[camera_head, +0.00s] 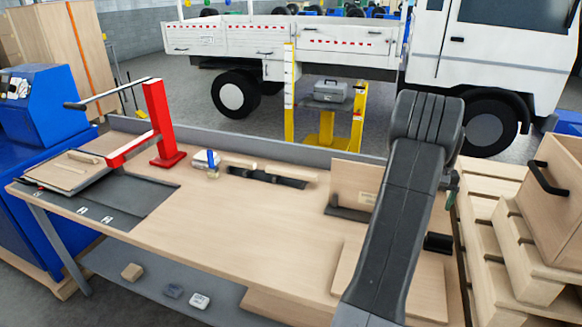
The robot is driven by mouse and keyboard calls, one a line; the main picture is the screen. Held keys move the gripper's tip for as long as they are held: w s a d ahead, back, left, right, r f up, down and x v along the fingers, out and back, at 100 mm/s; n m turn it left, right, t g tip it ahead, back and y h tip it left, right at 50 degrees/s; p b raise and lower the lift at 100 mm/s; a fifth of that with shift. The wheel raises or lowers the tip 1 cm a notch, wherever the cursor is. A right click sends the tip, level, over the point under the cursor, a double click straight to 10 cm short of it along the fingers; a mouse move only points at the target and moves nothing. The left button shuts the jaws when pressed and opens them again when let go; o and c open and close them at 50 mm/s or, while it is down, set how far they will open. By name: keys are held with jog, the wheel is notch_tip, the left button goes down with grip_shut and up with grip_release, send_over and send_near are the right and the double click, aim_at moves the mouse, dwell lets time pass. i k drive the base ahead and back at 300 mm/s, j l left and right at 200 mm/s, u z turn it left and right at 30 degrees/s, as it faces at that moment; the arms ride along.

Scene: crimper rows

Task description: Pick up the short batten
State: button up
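Two pale wooden battens lie at the back of the workbench, over a dark holder. The left batten (238,163) looks a little shorter than the right batten (290,173). A smaller wooden strip (83,156) lies on a board at the left end of the bench. I cannot tell for sure which piece is the short batten. My arm rises large and dark at the right of the picture, in front of the bench. Its gripper cannot be made out.
A red crimper-like tool (162,125) with a long handle stands at the back left of the workbench (220,235). The middle of the bench is clear. A wooden panel (353,185) stands at the back right. Stacked pallets (510,235) are at the right.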

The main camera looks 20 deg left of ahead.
aim_at(228, 161)
jog(key=u, duration=1.05)
jog(key=i+j+z, duration=0.2)
jog(key=i+j, duration=0.2)
jog(key=j, duration=0.2)
jog(key=i+j+z, duration=0.15)
jog(key=j, duration=0.2)
jog(key=i+j+z, duration=0.1)
jog(key=j, duration=0.25)
jog(key=i+j+z, duration=0.1)
jog(key=i+j, duration=0.15)
jog(key=i+j+z, duration=0.1)
jog(key=j, duration=0.4)
jog(key=i+j+z, duration=0.15)
jog(key=j, duration=0.25)
